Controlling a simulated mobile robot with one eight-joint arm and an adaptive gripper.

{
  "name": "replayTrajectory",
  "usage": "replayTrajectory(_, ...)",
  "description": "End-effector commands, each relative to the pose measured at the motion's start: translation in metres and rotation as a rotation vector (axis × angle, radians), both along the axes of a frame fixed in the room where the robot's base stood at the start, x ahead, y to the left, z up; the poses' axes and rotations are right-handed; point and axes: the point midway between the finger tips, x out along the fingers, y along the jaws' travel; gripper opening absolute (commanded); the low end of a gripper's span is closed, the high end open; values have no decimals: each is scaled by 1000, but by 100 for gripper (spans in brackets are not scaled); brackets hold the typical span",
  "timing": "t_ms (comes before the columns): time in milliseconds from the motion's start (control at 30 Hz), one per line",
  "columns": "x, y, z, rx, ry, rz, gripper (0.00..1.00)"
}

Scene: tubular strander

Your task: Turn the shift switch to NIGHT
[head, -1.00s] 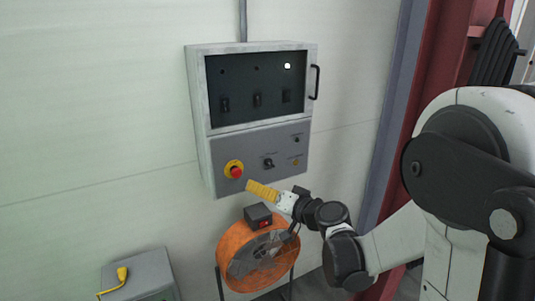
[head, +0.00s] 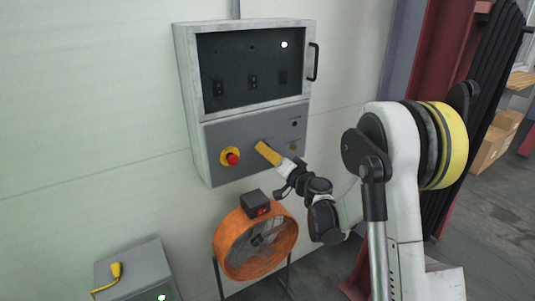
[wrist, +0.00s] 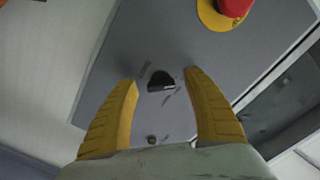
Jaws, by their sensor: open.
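The shift switch (wrist: 160,82), a small black knob with a pale mark, is on the grey lower panel (head: 226,132) of the wall cabinet. My gripper (head: 262,147) is at this panel and hides the switch in the head view. In the wrist view my gripper (wrist: 160,77) is open, with one yellow finger on each side of the knob. The knob shows between and slightly beyond the fingertips; I cannot tell whether they touch it. The labels beside the knob are too small to read.
A red emergency button on a yellow base (head: 232,157) is left of my gripper. Above is a dark window (head: 240,75) with one white lamp lit and a handle (head: 313,62). An orange fan (head: 254,243) stands below. A grey box (head: 128,266) is at lower left.

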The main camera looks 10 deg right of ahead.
Motion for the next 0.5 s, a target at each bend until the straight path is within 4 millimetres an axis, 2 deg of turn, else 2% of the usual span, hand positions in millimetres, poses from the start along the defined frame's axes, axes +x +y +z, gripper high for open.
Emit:
replayTrajectory(133, 8, 3, 0, 0, 0, 1, 58)
replayTrajectory(367, 9, 3, 0, 0, 1, 1, 58)
replayTrajectory(400, 9, 3, 0, 0, 1, 1, 53)
replayTrajectory(467, 8, 3, 0, 0, 1, 1, 35)
replayTrajectory(500, 8, 3, 0, 0, 1, 1, 22)
